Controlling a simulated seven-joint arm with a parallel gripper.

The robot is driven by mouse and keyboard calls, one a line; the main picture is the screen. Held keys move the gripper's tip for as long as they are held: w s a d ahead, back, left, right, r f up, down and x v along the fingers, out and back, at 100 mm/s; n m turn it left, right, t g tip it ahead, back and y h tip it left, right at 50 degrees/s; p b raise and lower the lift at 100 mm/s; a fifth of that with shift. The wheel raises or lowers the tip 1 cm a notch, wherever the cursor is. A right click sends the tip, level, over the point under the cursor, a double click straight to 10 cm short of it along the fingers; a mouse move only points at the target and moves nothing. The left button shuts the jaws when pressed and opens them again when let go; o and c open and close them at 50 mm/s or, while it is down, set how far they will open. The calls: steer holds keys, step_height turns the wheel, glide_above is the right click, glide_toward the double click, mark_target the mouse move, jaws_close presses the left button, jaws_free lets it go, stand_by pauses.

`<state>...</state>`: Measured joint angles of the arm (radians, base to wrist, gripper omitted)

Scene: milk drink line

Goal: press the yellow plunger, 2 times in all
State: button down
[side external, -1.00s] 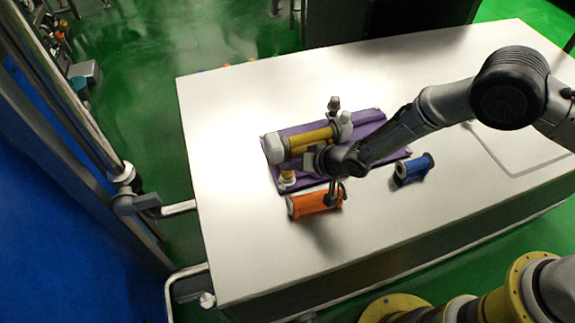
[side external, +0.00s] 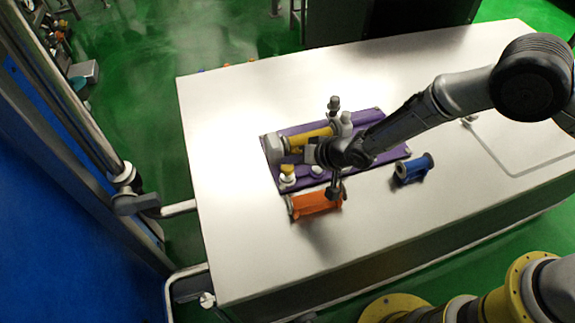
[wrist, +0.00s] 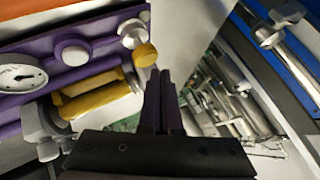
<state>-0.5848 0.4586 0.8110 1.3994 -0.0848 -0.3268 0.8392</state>
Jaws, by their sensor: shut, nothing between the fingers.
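The yellow plunger (side external: 287,170) is a round yellow cap on a white base, standing upright at the near left corner of the purple board (side external: 270,152). In the wrist view the yellow plunger (wrist: 145,54) shows just above and left of my fingertips. My gripper (side external: 310,153) is over the board, to the right of the plunger and a little farther back in the side view. In the wrist view my gripper (wrist: 160,73) has its fingers together and empty. It looks apart from the plunger; the exact gap cannot be told.
A yellow cylinder (side external: 316,138) with grey ends lies along the board behind the plunger. A white knob (wrist: 72,52) and a dial gauge (wrist: 20,78) sit on the board too. An orange spool (side external: 316,202) and a blue spool (side external: 413,168) are near it. The table's left side is clear.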

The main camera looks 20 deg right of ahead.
mark_target(291, 170)
steer(key=shift+r, duration=2.55)
stand_by(0.6)
step_height(291, 170, up, 4)
steer(key=shift+f, duration=0.1)
stand_by(0.5)
steer(key=shift+f, duration=4.4)
steer(key=shift+f, duration=0.1)
steer(key=shift+f, duration=0.3)
